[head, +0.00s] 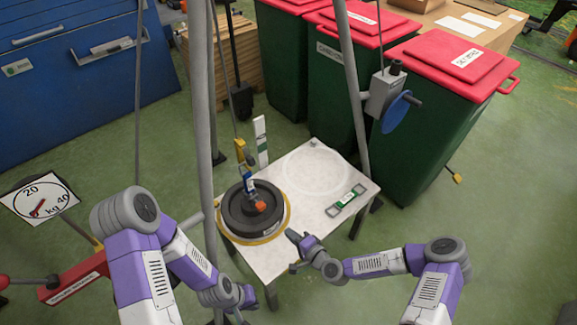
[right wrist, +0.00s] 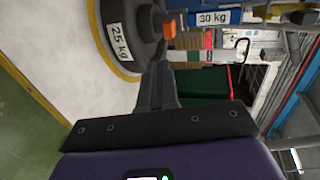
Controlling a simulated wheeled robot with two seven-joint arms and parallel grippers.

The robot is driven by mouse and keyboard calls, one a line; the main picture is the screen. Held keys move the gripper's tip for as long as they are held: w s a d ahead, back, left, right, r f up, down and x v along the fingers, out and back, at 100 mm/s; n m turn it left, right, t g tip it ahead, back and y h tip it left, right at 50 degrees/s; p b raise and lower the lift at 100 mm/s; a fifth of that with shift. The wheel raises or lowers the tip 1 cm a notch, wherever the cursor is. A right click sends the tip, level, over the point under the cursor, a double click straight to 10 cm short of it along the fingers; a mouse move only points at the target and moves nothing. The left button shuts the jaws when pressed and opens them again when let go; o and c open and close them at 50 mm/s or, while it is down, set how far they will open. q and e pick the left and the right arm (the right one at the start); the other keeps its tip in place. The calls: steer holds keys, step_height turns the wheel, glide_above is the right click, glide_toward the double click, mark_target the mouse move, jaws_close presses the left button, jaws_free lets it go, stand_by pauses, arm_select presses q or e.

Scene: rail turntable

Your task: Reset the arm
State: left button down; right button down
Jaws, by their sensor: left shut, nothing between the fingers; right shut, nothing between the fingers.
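My right gripper (head: 292,236) is at the front edge of the white table (head: 270,262), just right of the black weight (head: 240,212). In the right wrist view its fingers (right wrist: 156,80) are together with nothing between them, and the weight labelled 25 kg (right wrist: 118,38) is beyond them. My left gripper (head: 244,306) is low, in front of the table's near left leg. It is shut and small in the head view. Both grippers are apart from the weight, which sits inside a yellow ring (head: 283,226) on the table.
A hook block (head: 249,183) hangs on a line over the weight. Grey tripod legs (head: 201,90) stand around the table. A winch (head: 384,92) with a blue wheel is on the right leg. A green level (head: 346,199) lies on the table. Red-lidded bins (head: 440,115) stand behind.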

steer(key=s+f+n+g+h+p, duration=0.1)
steer(key=s+f+n+g+p, duration=0.15)
steer(key=s+n+g, duration=0.7)
steer(key=s+d+g+h, duration=0.1)
steer(key=s+d, duration=0.2)
steer(key=s, duration=0.2)
steer(key=s+d+r+m+h, duration=0.1)
steer(key=s+d+h, duration=0.1)
steer(key=s, duration=0.4)
steer(key=shift+d+g+p, duration=0.3)
steer(key=shift+d+g, duration=0.05)
steer(key=shift+d, duration=0.25)
steer(key=shift+s+m, duration=0.1)
steer(key=shift+m, duration=0.15)
